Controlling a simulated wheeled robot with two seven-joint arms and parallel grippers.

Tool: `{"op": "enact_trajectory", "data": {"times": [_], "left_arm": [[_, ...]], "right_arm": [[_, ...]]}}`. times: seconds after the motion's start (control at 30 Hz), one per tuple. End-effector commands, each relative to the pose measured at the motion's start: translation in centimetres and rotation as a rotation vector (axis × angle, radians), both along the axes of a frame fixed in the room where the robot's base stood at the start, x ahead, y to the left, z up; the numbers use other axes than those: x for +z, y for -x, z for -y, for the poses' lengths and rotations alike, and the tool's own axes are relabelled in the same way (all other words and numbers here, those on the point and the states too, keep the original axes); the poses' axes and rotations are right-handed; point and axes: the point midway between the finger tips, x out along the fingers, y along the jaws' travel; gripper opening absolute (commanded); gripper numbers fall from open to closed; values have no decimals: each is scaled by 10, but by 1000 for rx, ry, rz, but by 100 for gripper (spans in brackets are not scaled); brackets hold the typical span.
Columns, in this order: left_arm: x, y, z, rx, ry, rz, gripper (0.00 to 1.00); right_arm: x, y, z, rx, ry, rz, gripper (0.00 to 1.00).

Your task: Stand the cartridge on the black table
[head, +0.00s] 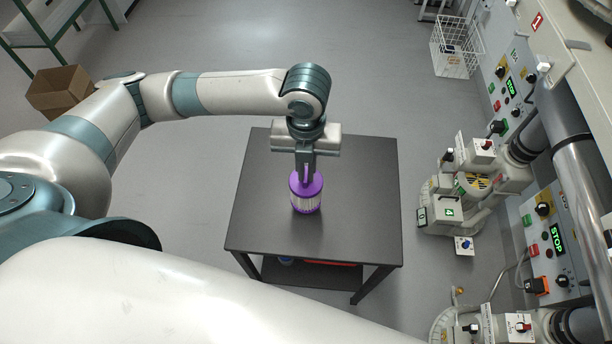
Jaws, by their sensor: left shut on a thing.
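The cartridge (306,200), a short cylinder with a purple top and a pale ribbed side, shows over the middle of the black table (354,185). It is upright. My left gripper (305,172) points straight down and is shut on the purple top of the cartridge. I cannot tell whether the cartridge's base touches the tabletop or is slightly above it. My right gripper is not in view.
The tabletop around the cartridge is bare. Tube blower machinery (475,185) with control panels stands along the right. A white wire basket (456,50) is at the upper right and a cardboard box (60,92) at the left.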

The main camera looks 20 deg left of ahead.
Motion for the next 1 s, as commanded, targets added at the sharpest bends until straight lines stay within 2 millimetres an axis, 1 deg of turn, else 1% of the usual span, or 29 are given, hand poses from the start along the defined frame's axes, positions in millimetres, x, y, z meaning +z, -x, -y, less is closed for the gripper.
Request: {"op": "enact_trajectory", "data": {"times": [0.17,0.4,0.5,0.93,0.97,1.0], "left_arm": [[-3,0,0,1,0,-1,0],[-29,1,0,2,0,-3,0],[-37,1,0,0,0,-1,0],[-43,0,0,0,0,0,0],[-43,0,0,-1,0,0,14],[-43,0,0,-1,0,0,24]], "right_arm": [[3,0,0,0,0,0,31],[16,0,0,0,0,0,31],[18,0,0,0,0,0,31],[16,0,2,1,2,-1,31],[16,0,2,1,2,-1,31],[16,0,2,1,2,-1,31]]}}
